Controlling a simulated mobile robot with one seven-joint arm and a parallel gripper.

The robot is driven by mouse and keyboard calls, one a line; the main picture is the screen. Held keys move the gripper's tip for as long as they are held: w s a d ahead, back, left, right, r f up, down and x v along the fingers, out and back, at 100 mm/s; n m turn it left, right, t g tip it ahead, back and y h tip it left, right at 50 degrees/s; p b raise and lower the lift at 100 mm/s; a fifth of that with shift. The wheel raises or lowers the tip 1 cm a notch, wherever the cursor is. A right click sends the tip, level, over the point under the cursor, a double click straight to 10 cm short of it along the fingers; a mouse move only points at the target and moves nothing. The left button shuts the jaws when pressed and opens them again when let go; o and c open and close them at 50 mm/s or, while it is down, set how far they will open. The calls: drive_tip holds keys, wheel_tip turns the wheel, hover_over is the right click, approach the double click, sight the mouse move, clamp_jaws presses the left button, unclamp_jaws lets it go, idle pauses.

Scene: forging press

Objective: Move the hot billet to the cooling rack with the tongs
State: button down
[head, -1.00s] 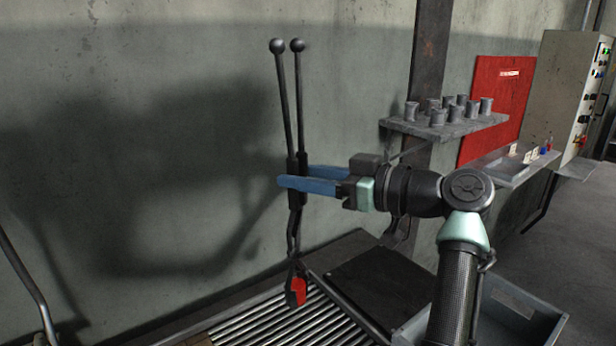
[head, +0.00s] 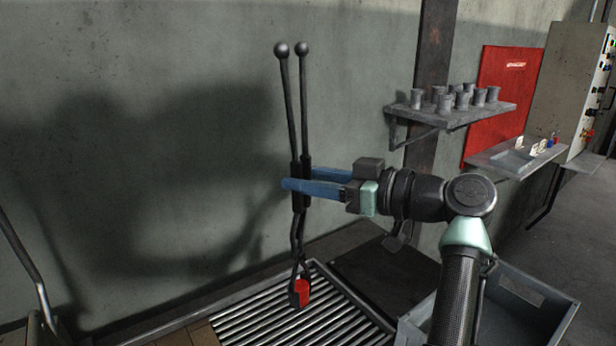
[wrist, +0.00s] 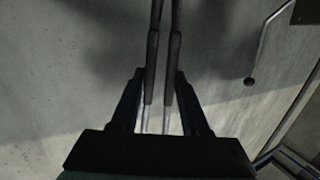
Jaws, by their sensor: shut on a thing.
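My gripper (head: 302,180) has its blue fingers shut on the dark tongs (head: 286,110), around their grips. The tongs hang upright, with the two ball-ended handles up and the jaws down. In the wrist view both tong handles (wrist: 151,68) run between my fingers. The red billet (head: 302,288) is at the tongs' lower jaws, held between them and off the rack surface as far as I can tell. The slatted cooling rack (head: 335,316) lies below and around the billet in the picture. The exact height gap between billet and slats cannot be told.
A grey bin (head: 545,305) stands right of the rack, beneath my arm. A wall shelf (head: 480,112) with several grey cylinders, a red panel (head: 500,80) and a control cabinet (head: 570,85) are at right. A bent metal rail (head: 28,262) is at far left.

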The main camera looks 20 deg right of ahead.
drive_tip(key=shift+f+b, duration=2.1)
drive_tip(key=shift+f, duration=0.55)
drive_tip(key=shift+f+b, duration=0.7)
drive_tip(key=shift+f, duration=0.15)
drive_tip(key=c, duration=0.8)
unclamp_jaws()
drive_tip(key=shift+o, duration=0.2)
drive_tip(key=shift+o, duration=0.4)
drive_tip(key=shift+o, duration=0.4)
